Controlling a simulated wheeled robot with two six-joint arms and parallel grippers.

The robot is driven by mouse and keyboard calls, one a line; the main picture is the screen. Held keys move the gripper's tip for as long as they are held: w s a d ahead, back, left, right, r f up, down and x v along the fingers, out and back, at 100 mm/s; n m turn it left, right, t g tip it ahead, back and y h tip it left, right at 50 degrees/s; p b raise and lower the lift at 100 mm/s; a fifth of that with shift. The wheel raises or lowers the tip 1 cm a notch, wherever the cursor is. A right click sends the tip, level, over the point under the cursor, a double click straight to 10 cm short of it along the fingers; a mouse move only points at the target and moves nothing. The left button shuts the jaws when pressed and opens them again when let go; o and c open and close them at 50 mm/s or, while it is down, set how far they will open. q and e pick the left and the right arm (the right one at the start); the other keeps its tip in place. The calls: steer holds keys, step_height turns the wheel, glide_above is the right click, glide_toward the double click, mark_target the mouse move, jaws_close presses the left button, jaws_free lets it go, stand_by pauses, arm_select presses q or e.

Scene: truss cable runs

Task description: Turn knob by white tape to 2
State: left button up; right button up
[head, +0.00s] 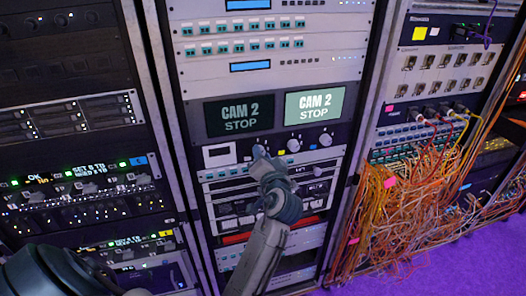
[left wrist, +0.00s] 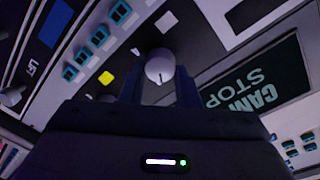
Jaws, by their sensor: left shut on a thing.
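My left gripper (head: 260,152) reaches up to the control strip below the two screens. In the left wrist view its fingers (left wrist: 159,88) stand on both sides of a pale round knob (left wrist: 160,66) and are shut on it. A small white tape (left wrist: 166,22) lies on the panel near this knob. No numbers around the knob are legible. In the head view the gripper hides the knob. My right gripper is not in view.
Two more knobs, one in the middle (head: 293,144) and one at the right (head: 325,139), sit on the strip. A yellow tape (head: 282,152) is between the gripper and the middle knob. The dark left screen (head: 239,115) and lit right screen (head: 314,105) read "CAM 2 STOP". Orange cables (head: 400,215) hang at right.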

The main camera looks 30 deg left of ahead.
arm_select(q)
steer(key=shift+r+m+p, duration=0.1)
steer(key=shift+m+p, duration=0.8)
steer(key=shift+m, duration=0.5)
steer(key=o, duration=0.7)
steer(key=shift+o, duration=1.4)
steer(key=shift+a, duration=0.1)
steer(key=shift+w+a+f, duration=0.1)
steer(key=shift+f, duration=0.1)
